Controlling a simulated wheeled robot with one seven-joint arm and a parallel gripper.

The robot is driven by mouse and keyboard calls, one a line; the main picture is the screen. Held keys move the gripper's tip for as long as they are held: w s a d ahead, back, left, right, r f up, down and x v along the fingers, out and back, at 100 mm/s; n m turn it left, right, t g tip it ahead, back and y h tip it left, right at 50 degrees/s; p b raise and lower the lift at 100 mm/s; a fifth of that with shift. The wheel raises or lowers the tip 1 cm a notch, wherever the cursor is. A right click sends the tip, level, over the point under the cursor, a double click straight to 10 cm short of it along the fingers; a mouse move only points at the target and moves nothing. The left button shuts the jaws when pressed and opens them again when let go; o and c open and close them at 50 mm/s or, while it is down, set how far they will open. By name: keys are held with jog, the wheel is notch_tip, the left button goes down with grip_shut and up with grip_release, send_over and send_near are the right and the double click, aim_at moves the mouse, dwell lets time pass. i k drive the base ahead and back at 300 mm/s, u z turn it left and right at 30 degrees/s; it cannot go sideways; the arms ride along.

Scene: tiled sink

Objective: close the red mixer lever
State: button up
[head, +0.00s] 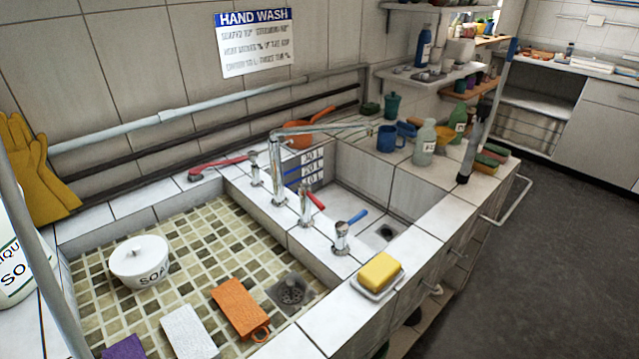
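The red mixer lever (316,201) sits on a chrome valve body (305,212) on the tiled divider between the two basins. The lever points up and back to the left from its outer end at the right, angled rather than flat. A blue lever (357,217) sits on a similar chrome valve nearer the front, tilted up to the right. The tall chrome spout (277,170) stands behind the red lever and reaches right over the deep basin. No water stream is visible. My gripper is not in view.
The shallow basin at left holds a white soap pot (140,262) and an orange sponge (240,308). A yellow sponge (380,271) lies on a dish at the front edge. A red-handled tool (218,164) lies behind. Bottles (424,143) crowd the right counter. Floor at right is clear.

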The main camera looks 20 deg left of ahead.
aim_at(305, 189)
jog(key=k, duration=1.25)
jog(key=z, duration=0.3)
jog(key=i, duration=1.9)
jog(key=u, duration=0.65)
